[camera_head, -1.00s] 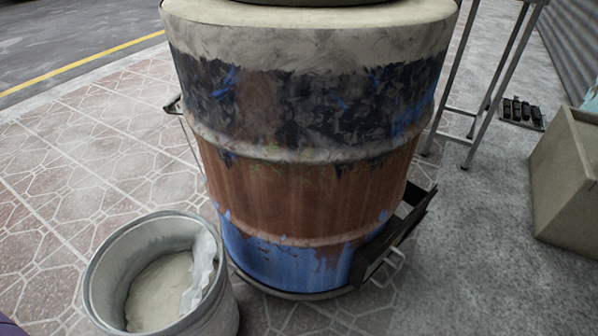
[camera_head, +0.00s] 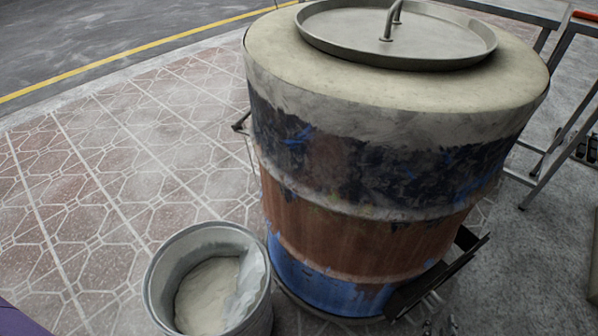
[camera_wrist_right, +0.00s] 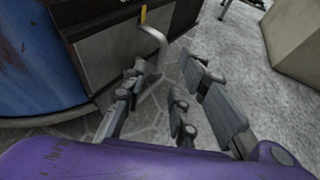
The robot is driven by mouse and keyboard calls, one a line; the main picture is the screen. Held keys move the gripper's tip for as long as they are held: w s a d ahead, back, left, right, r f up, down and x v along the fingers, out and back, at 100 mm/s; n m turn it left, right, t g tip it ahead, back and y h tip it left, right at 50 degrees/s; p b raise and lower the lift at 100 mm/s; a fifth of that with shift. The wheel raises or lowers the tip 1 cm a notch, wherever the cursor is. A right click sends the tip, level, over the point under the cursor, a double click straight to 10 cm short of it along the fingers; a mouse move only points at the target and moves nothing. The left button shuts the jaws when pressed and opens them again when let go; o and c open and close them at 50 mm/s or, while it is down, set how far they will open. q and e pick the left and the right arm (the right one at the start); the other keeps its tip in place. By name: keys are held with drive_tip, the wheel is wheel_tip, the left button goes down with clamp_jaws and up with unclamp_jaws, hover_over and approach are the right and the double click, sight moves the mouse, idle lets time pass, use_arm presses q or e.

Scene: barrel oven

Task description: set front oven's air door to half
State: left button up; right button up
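The front oven is a rust, blue and black painted barrel (camera_head: 350,220) in the head view. Its air door box (camera_head: 440,280) juts out low on the right side. In the right wrist view the air door (camera_wrist_right: 125,55) is a grey panel in a dark frame, with a bent metal handle (camera_wrist_right: 154,42) and a small yellow mark above it. My right gripper (camera_wrist_right: 170,78) is open, its fingers spread just before the handle; I see no firm contact. Only its tips (camera_head: 438,326) show at the head view's bottom edge. My left gripper is not in view.
A round metal lid (camera_head: 400,50) lies on the oven's top. A metal bucket (camera_head: 160,290) with pale contents stands at the oven's front left. A metal-legged stand (camera_head: 560,150) is at the right. Tiled floor at the left is clear.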

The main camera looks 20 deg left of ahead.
sight(438, 309)
drive_tip(key=shift+n, duration=0.3)
drive_tip(key=b+x, duration=0.2)
drive_tip(key=x, duration=0.4)
drive_tip(key=shift+w+f+b, duration=0.15)
drive_tip(key=shift+w+b, duration=0.2)
drive_tip(key=shift+w, duration=0.45)
drive_tip(key=shift+c, duration=0.6)
clamp_jaws()
